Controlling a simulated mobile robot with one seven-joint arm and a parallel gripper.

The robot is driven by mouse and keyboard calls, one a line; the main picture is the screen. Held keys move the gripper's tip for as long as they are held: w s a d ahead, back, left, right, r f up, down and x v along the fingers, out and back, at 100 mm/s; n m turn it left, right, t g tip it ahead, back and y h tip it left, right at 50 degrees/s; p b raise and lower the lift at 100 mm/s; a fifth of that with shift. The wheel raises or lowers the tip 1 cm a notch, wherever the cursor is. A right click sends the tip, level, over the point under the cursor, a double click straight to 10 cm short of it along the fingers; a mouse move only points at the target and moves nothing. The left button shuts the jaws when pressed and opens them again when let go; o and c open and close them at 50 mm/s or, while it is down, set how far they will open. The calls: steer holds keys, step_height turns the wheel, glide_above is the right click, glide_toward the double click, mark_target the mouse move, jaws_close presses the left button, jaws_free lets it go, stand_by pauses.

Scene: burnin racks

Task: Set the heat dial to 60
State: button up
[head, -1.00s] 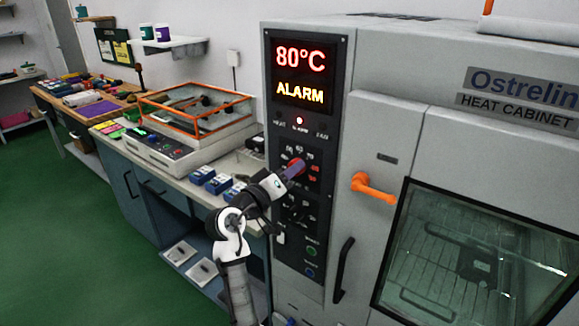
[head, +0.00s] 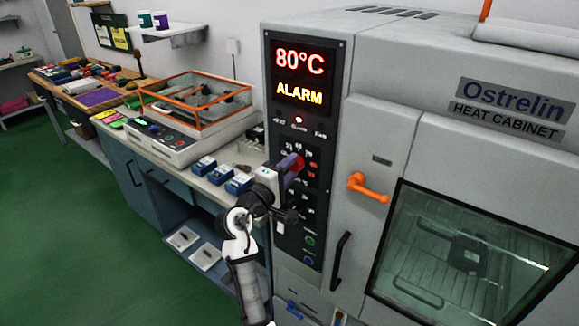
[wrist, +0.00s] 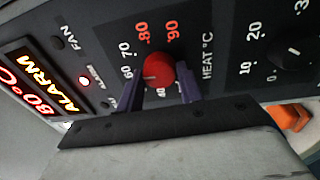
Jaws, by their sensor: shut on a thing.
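The red heat dial (wrist: 158,70) shows in the wrist view on the dark panel, with numbers from 60 to 90 readable around it and lower ones partly hidden. A small white mark on its face lies toward the lower left, roughly on the 60 side; its exact setting is hard to tell. My gripper (wrist: 161,84) has its purple fingers on either side of the dial, shut on it. In the head view my gripper (head: 292,166) reaches the panel and mostly covers the dial. The display (head: 299,76) reads 80°C and ALARM, with a red lamp lit below.
A black dial (wrist: 293,52) marked 0, 10, 20 sits beside the heat dial. The cabinet's orange handle (head: 368,188) is right of the panel. Blue boxes (head: 239,183) stand on the bench at left, near my arm. The green floor (head: 80,230) is open at left.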

steer(key=shift+n, duration=0.4)
steer(key=o, duration=1)
steer(key=b+v, duration=0.4)
steer(key=v, duration=1)
steer(key=shift+b, duration=0.35)
steer(key=shift+d, duration=0.1)
